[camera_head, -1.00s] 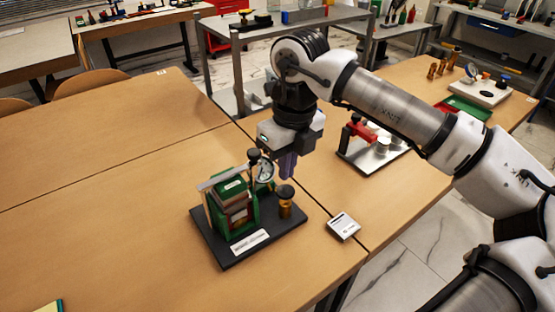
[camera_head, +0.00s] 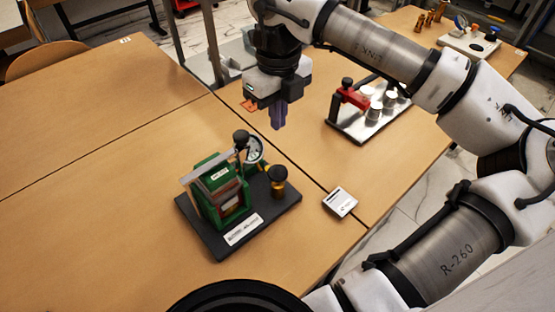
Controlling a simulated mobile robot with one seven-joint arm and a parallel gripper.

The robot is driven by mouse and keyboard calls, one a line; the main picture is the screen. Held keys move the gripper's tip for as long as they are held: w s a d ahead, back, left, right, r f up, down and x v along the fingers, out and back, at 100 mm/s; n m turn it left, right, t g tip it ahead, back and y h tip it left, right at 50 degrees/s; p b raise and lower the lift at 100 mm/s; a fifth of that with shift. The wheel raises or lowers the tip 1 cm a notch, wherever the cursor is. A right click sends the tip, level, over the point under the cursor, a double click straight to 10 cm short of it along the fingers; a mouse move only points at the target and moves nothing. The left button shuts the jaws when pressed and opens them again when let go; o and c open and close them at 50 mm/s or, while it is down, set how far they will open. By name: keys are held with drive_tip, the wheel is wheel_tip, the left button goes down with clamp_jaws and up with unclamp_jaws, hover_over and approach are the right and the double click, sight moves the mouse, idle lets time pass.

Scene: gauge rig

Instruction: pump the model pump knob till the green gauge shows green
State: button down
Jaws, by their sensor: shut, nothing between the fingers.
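The model pump rig stands on a dark base plate (camera_head: 275,214) on the wooden table, with a green housing (camera_head: 218,195) at its left. A round gauge (camera_head: 255,150) with a pale dial stands at the back of the rig; its reading is too small to tell. My gripper (camera_head: 279,117) points down above the table, behind and to the right of the rig. Its purple fingers are shut and empty, apart from the rig.
A second rig with a red arm (camera_head: 350,97) and metal cylinders on a silver plate (camera_head: 358,128) stands behind, right of my gripper. The table left of the pump rig is clear.

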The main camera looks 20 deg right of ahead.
sight(278, 172)
wheel_tip(278, 172, down, 14)
drive_tip(key=p, duration=0.3)
drive_tip(key=shift+r+p, duration=0.15)
drive_tip(key=shift+p, duration=0.15)
drive_tip(key=shift+f, duration=0.2)
wheel_tip(278, 172, down, 3)
drive_tip(key=b, duration=0.4)
drive_tip(key=shift+r+b, duration=0.1)
drive_tip(key=shift+b, duration=0.25)
drive_tip(key=shift+s+r, duration=0.1)
drive_tip(key=shift+r, duration=0.05)
drive_tip(key=shift+a, duration=0.1)
